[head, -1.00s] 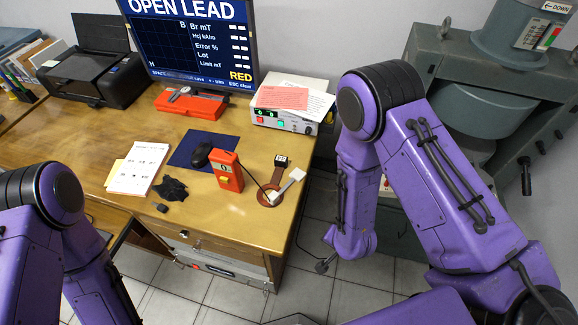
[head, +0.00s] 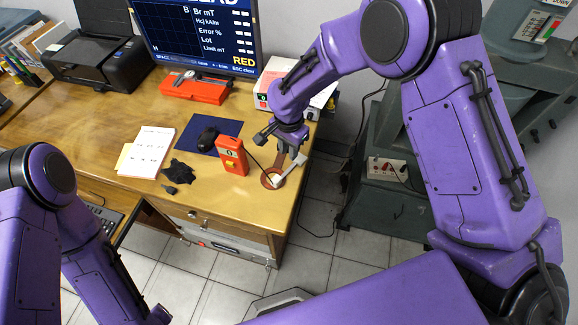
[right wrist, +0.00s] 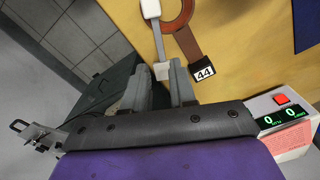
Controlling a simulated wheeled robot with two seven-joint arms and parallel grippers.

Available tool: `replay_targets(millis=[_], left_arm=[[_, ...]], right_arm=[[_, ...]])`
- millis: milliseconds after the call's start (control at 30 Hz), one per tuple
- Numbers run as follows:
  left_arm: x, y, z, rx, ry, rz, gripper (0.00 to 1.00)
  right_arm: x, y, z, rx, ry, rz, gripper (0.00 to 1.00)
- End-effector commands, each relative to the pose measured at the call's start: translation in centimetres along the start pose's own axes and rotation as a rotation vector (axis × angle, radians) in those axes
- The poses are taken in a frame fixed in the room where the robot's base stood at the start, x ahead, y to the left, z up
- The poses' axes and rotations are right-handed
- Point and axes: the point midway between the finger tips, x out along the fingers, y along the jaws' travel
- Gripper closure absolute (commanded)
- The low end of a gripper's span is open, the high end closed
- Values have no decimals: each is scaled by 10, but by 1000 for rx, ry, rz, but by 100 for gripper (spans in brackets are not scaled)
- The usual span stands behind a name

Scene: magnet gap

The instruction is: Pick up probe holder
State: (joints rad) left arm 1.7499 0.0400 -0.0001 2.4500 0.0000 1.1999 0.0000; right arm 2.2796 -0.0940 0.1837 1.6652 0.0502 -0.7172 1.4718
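The probe holder, a pale bar with a white block at one end (head: 277,180), lies at the right front of the desk. In the right wrist view its white end (right wrist: 151,9) is at the top and its grey shaft runs down toward my fingers. My right gripper (head: 291,150) is over the desk's right edge area, at the far end of the bar. In the right wrist view its two fingers (right wrist: 160,72) are apart, with the shaft's end close to the gap; I cannot tell whether they touch it. My left gripper is not visible.
An instrument box (right wrist: 278,108) stands behind.

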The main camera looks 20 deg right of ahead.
Motion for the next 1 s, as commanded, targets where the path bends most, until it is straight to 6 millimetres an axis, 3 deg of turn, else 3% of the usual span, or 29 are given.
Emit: replay_targets(millis=[500, 767, 833, 1000], left_arm=[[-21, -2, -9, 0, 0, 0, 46], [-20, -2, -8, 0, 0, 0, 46], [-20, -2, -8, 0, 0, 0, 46], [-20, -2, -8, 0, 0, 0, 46]], right_arm=[[79, 1, -7, -2, -1, 2, 74], [85, 1, -8, -3, 1, 0, 74], [85, 1, -8, -3, 1, 0, 97], [84, 1, -8, -2, 1, 0, 100]])
